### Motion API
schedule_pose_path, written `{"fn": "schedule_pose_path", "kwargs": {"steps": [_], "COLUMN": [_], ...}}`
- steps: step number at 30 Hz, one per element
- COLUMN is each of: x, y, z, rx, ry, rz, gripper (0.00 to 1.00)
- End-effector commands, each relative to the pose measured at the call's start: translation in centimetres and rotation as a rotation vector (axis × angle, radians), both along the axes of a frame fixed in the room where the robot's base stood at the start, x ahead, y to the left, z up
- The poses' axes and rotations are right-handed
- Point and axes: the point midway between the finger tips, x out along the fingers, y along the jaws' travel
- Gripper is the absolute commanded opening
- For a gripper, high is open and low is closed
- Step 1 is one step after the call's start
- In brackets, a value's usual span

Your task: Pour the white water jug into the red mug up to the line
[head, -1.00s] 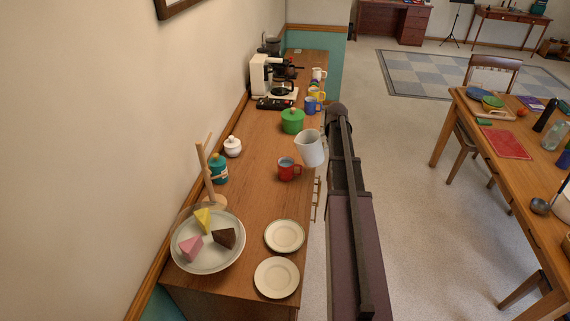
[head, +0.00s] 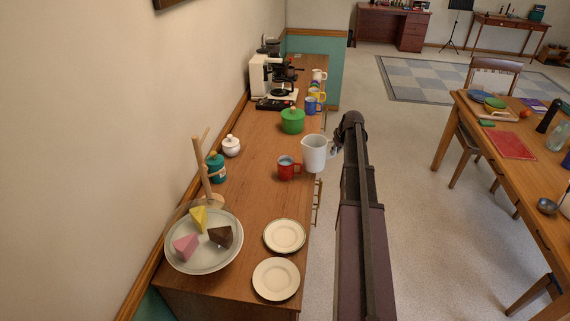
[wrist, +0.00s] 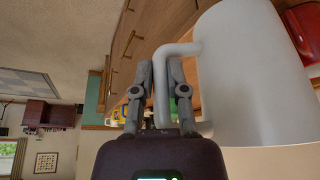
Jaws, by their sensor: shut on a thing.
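The white water jug (head: 315,155) is held nearly upright at the right edge of the wooden counter, just right of the red mug. In the wrist view the jug (wrist: 250,75) fills the right side. My gripper (wrist: 160,85) is shut on its handle; in the head view my gripper (head: 336,147) is small and partly hidden by my arm. The red mug (head: 286,172) stands upright on the counter, with something pale bluish showing inside. Its level and the line cannot be made out. A red part of the mug (wrist: 300,25) shows behind the jug in the wrist view.
A green pot (head: 292,121) stands behind the jug, with a blue mug (head: 311,105) and a coffee machine (head: 262,75) farther back. Two small plates (head: 277,279) and a cake plate (head: 180,262) are in front. A white lidded jar (head: 231,146) is at left.

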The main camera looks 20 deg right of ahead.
Motion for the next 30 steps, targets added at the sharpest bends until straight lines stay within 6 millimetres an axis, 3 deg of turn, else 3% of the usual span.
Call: {"fn": "schedule_pose_path", "kwargs": {"steps": [17, 30], "x": [0.0, 0.0], "y": [0.0, 0.0], "z": [-0.2, 2.8], "rx": [0.012, 0.012], "ry": [-0.004, -0.004], "rz": [0.001, 0.001], "gripper": [0.00, 0.00]}}
